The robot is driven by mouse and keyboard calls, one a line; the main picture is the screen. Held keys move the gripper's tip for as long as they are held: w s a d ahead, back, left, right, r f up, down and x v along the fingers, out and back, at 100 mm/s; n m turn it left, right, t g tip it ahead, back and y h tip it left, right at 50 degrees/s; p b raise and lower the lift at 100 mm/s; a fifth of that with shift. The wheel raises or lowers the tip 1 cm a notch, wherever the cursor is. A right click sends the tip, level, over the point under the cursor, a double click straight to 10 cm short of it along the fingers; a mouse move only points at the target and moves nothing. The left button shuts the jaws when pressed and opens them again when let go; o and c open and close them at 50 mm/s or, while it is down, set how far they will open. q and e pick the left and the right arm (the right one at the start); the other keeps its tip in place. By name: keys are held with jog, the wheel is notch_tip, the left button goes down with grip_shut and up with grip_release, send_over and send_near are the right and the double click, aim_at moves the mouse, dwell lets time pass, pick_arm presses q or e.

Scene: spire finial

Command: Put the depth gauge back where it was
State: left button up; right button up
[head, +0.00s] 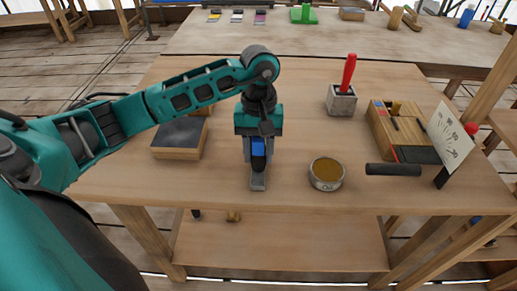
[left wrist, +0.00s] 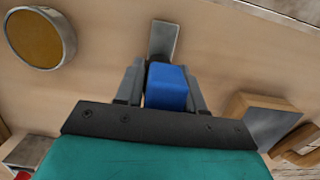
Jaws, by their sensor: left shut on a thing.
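My left gripper (head: 258,150) is shut on a small tool with a blue body (head: 258,147) and a flat grey metal end (head: 258,181); this looks like the depth gauge. The gauge is upright over the front middle of the wooden workbench, its grey end lowest. I cannot tell if that end touches the bench. In the left wrist view the blue body (left wrist: 167,87) sits between the two fingers (left wrist: 163,90), and the grey end (left wrist: 163,40) sticks out beyond them. My right gripper is not in view.
A round tin (head: 326,174) stands just right of the gauge. A dark-topped block (head: 180,138) lies to the left. A red-handled tool (head: 348,72) stands in a grey block (head: 341,101). A wooden tool tray (head: 383,128), black cylinder (head: 393,169) and paper sheet (head: 450,137) are at right.

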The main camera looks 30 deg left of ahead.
pick_arm(q)
jog(key=o, duration=1.2)
jog(key=shift+c, duration=0.2)
jog(key=shift+r, duration=0.1)
jog(key=r, duration=0.4)
jog(key=w+r, duration=0.1)
jog(key=r, duration=0.3)
jog(key=a+r, duration=0.1)
jog(key=r, duration=0.3)
jog(key=shift+w+p, duration=0.25)
jog(key=shift+p, duration=0.05)
